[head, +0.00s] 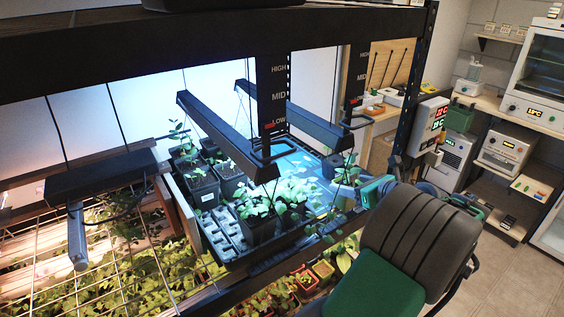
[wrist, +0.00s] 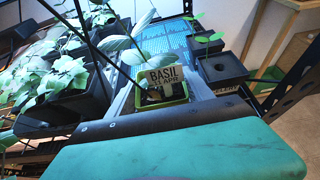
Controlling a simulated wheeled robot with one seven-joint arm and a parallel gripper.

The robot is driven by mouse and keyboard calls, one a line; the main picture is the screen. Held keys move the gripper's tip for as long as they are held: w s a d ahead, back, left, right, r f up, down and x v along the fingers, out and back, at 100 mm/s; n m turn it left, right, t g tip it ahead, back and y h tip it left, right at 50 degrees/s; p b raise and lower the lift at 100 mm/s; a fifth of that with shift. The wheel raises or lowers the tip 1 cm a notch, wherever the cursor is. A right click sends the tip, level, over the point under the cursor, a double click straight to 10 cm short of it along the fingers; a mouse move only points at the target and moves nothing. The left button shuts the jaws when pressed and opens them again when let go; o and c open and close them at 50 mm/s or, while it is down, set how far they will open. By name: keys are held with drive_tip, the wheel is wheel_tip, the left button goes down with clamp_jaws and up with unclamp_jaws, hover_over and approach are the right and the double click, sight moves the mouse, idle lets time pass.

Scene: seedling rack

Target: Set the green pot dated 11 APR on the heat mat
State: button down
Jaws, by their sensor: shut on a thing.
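The green pot (wrist: 172,99) holds a leafy seedling and a tag that reads BASIL, with 11 APR below it. In the wrist view it is upright or nearly so, between the grey fingers of my gripper (wrist: 163,92), which is shut on it. In the head view my teal gripper (head: 372,190) is at the right front edge of the lit shelf, and I cannot make out the green pot there. The blue heat mat (wrist: 165,42) lies beyond the pot in the wrist view. It also shows on the shelf in the head view (head: 290,164).
Dark pots with seedlings (wrist: 222,68) stand right of the held pot. Leafy dark pots (head: 258,226) and a grey cell tray (head: 225,232) fill the shelf's left and front. Lamp bars (head: 225,135) hang low above. A black rack post (head: 273,95) stands in front.

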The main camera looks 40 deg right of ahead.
drive_tip(key=r+p+x, duration=0.1)
drive_tip(key=x, duration=0.5)
drive_tip(key=w+r+p+x, duration=0.1)
drive_tip(key=x, duration=0.5)
drive_tip(key=r+p+x, duration=0.1)
drive_tip(key=x, duration=0.5)
drive_tip(key=shift+w+d+r, duration=0.2)
drive_tip(key=shift+w+r, duration=0.05)
drive_tip(key=shift+w, duration=0.25)
drive_tip(key=shift+c, duration=2)
unclamp_jaws()
drive_tip(key=shift+f, duration=0.15)
